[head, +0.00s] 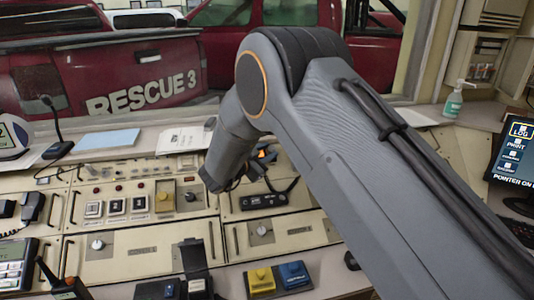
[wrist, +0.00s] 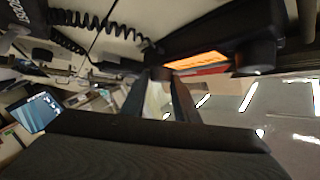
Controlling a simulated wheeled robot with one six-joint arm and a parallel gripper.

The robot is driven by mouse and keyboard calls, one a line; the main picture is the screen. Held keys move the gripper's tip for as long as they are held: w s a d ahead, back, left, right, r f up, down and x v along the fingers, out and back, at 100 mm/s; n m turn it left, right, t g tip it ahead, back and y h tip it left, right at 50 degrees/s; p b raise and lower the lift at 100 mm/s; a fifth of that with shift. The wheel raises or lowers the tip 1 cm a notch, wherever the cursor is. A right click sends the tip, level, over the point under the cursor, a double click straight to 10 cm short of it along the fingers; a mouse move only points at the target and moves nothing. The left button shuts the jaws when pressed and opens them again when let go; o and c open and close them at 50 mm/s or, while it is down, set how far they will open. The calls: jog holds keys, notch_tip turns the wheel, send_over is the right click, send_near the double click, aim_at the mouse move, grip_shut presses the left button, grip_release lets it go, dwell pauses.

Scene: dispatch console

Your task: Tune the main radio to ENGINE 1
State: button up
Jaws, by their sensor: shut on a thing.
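The main radio is a dark unit with a lit orange display (head: 264,153), partly hidden behind my arm in the head view. In the wrist view its dark body (wrist: 225,38) and orange display (wrist: 200,62) are close and tilted; the display text is unreadable. A dark round knob (wrist: 257,57) stands out from its face, apart from my fingers. My gripper (wrist: 160,77) is at the radio's front, its fingers closed on a small part that looks like another knob, mostly hidden between the fingertips. In the head view my arm hides most of the gripper.
A desk microphone (head: 58,150) stands left, a monitor (head: 514,150) right. A coiled cord (wrist: 115,22) hangs near the gripper.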

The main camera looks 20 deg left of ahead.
dwell(0.3)
jog(key=o, duration=1.1)
jog(key=shift+c, duration=0.2)
jog(key=b+v, duration=0.2)
jog(key=v, duration=0.5)
jog(key=shift+s, duration=0.4)
jog(key=shift+w+r, duration=0.1)
jog(key=shift+r, duration=0.05)
